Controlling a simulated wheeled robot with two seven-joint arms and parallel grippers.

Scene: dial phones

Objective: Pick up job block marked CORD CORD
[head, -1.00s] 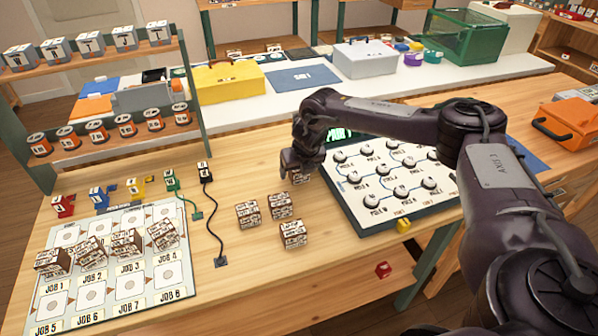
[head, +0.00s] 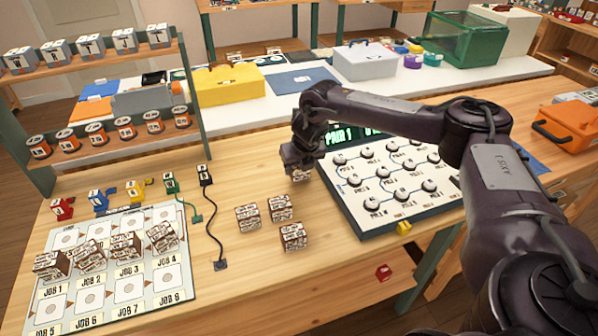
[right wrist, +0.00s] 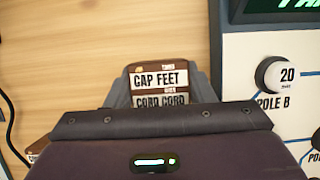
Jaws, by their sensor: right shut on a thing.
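My right gripper (head: 299,160) is shut on a brown and white job block (head: 300,175), just left of the dial panel. In the right wrist view the held job block (right wrist: 159,83) shows the labels CAP FEET and CORD CORD between the fingers. Three similar blocks stand on the wooden table to the left: one (head: 248,217), one (head: 280,207) and one (head: 293,237). Their labels are too small to read. More blocks (head: 90,257) sit in a row on the numbered job board (head: 130,285). My left gripper does not show.
The dial panel (head: 375,222) with several knobs stands right of the gripper. Cords (head: 215,225) lie left of the loose blocks. A shelf rack (head: 100,95) stands at the left.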

